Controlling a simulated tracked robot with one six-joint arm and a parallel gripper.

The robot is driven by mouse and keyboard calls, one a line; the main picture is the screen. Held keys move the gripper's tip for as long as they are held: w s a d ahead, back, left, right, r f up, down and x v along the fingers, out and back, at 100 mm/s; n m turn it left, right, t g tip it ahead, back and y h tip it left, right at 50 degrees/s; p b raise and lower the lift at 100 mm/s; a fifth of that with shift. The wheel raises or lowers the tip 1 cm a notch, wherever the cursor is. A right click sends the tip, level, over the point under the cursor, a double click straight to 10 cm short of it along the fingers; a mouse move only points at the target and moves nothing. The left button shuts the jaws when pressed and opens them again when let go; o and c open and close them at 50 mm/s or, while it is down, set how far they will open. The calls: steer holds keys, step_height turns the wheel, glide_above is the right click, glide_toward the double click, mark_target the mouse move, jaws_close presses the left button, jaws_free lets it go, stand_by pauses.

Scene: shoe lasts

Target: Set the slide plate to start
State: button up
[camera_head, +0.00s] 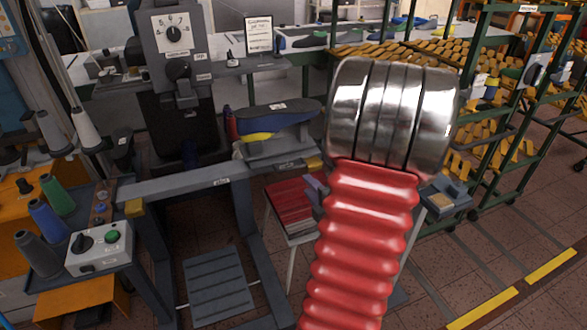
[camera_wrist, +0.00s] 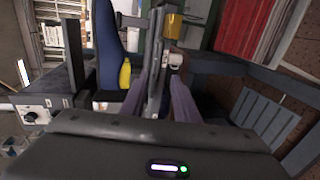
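The slide plate (camera_head: 272,151) is a grey plate on the long rail (camera_head: 185,183). A dark blue and yellow shoe last (camera_head: 277,119) is above it. A yellow block (camera_head: 314,162) is at the plate's right end; a yellow block also shows in the wrist view (camera_wrist: 173,27). A small label (camera_head: 221,181), too small to read surely, is on the rail left of the plate. My gripper (camera_wrist: 160,78) has its two purple-grey fingers apart, with a grey bar showing between them; contact cannot be told. In the head view my red arm mostly hides it; one finger (camera_head: 315,188) shows near the plate's right end.
A control box (camera_head: 98,248) with a black knob and green button stands at left, beside thread cones (camera_head: 58,195). A dial machine (camera_head: 175,55) rises behind the rail. A red-topped stand (camera_head: 287,205) is below the plate. Racks (camera_head: 490,120) of yellow lasts fill the right back.

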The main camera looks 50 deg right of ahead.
steer(key=shift+w, duration=0.1)
glide_toward(285, 157)
steer(key=w+d+f, duration=0.2)
steer(key=w, duration=0.1)
steer(key=shift+d+f, duration=0.15)
steer(key=shift+f, duration=0.25)
stand_by(0.3)
jaws_close()
steer(key=shift+f, duration=0.1)
stand_by(0.4)
